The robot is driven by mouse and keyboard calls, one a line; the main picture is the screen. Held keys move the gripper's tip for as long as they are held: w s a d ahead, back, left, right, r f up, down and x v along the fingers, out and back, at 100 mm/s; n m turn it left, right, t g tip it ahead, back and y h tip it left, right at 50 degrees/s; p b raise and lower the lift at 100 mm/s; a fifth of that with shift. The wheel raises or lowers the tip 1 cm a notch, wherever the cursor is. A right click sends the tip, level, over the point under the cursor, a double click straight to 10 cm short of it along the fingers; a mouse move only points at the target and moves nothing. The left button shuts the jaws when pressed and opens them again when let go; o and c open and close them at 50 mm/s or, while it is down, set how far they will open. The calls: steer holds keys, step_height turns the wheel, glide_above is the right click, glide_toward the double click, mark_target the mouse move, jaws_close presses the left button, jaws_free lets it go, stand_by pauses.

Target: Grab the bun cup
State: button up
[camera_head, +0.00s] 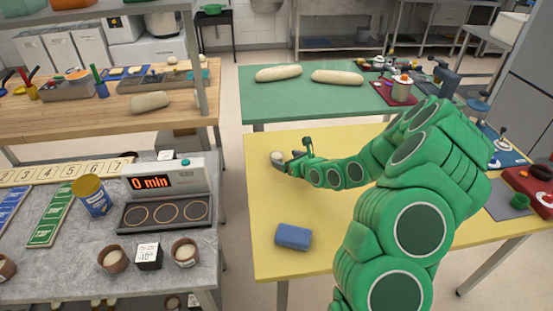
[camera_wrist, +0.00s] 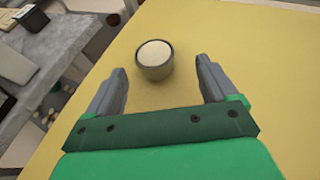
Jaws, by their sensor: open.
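The bun cup, a small dark round cup with pale dough in its top, stands upright on the yellow table in the wrist view (camera_wrist: 153,62). In the head view the cup (camera_head: 277,157) is near the table's left edge, partly hidden by my gripper (camera_head: 290,162). My gripper is open; in the wrist view its fingertips (camera_wrist: 161,68) are spread to either side, with the cup ahead at their opening. The cup sits nearer the middle of the gap, and I see no finger touching it.
A blue sponge (camera_head: 293,237) lies on the yellow table (camera_head: 330,215), closer to the front. Other cups (camera_head: 112,258) stand on the grey counter (camera_head: 60,270) at left, beside a timer (camera_head: 165,182). A gap separates counter and table. The green table (camera_head: 300,105) behind holds two loaves.

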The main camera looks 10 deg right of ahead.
mark_target(277, 154)
steer(key=shift+a+r+x, duration=0.1)
steer(key=shift+a+x, duration=0.1)
steer(key=shift+x, duration=1.25)
steer(key=shift+a+r+x, duration=0.1)
steer(key=shift+a+x, duration=0.05)
steer(key=shift+x, duration=1.25)
steer(key=shift+s, duration=0.1)
steer(key=shift+c, duration=0.3)
steer(key=c, duration=1.1)
steer(key=shift+r, duration=0.1)
steer(key=shift+r, duration=0.55)
step_height(277, 154, up, 2)
steer(key=shift+r, duration=0.1)
steer(key=s+r, duration=0.3)
steer(key=s, duration=0.1)
steer(key=s+r, duration=0.3)
steer(key=s, duration=0.2)
steer(key=s+r, duration=0.3)
steer(key=s, duration=0.2)
steer(key=shift+d+r, duration=0.25)
steer(key=shift+r, duration=0.05)
